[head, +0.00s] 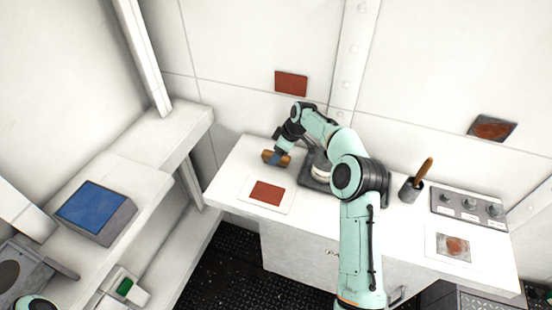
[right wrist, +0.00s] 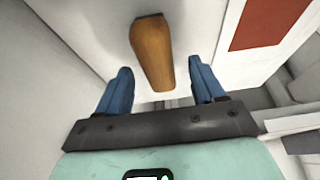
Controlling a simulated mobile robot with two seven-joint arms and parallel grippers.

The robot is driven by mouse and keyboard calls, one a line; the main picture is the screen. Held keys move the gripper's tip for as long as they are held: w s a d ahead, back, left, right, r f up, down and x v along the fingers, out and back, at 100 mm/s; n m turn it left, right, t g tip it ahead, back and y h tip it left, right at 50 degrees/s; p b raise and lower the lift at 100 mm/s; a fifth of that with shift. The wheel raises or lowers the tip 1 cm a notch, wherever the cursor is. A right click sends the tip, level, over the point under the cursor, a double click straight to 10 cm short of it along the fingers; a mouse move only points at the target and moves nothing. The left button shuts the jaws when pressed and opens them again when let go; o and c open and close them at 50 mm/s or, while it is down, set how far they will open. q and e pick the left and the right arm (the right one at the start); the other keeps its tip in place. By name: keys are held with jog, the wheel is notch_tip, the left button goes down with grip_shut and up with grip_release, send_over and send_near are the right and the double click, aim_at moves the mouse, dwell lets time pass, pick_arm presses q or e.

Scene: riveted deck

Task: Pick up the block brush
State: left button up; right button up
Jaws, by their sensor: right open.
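The block brush (head: 268,155) has a brown wooden body and lies at the back left of the white counter. In the right wrist view its wooden body (right wrist: 152,52) points between my fingers. In the right wrist view my right gripper (right wrist: 163,88) is open, with a finger on each side of the brush's near end and a visible gap to each. My left gripper is not in view.
A white plate with a red-brown patch (head: 267,193) lies in front of the brush. A grey holder (head: 410,189) with a wooden-handled tool, a knob panel (head: 467,205) and another patched plate (head: 436,251) are to the right. A blue-topped box (head: 94,211) sits on the left shelf.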

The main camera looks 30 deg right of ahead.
jog(key=shift+x, duration=1)
jog(key=shift+f, duration=0.25)
jog(key=c, duration=1.1)
